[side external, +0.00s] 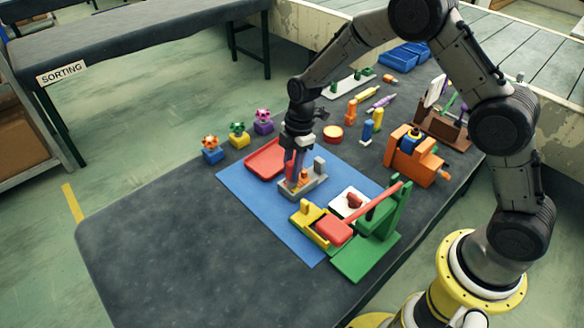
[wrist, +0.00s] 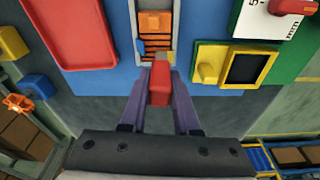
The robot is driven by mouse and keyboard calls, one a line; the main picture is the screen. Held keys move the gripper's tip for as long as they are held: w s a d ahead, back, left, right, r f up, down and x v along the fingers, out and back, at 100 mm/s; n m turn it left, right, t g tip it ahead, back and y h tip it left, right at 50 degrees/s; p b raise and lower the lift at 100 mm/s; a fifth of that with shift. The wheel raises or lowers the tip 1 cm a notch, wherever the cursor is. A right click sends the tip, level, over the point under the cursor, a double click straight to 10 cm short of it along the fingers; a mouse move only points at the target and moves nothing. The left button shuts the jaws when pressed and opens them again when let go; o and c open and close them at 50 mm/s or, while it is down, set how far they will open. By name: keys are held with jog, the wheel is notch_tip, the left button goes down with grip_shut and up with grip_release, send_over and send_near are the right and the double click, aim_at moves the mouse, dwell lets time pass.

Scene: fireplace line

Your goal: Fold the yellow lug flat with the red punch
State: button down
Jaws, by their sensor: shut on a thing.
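My gripper (wrist: 160,98) is shut on the red punch (wrist: 159,84), which points away from the wrist with a grey tip. In the side view my gripper (side external: 293,180) is low over a grey fixture (side external: 316,189) on the blue mat, with the punch (side external: 290,172) partly hidden between the fingers. The wrist view shows the fixture's orange insert (wrist: 155,22) with dark slots just beyond the punch tip. A small yellow-orange upright (side external: 304,177) stands on the fixture and may be the yellow lug; I cannot tell whether the punch touches it.
A red tray (side external: 266,159) lies left of the fixture. A green press (side external: 389,222) with a red lever and a yellow block (side external: 306,217) stands close in front. An orange machine (side external: 413,158) is at the right. The dark table's front left (side external: 170,235) is clear.

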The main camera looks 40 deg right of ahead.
jog(key=shift+r, duration=2.55)
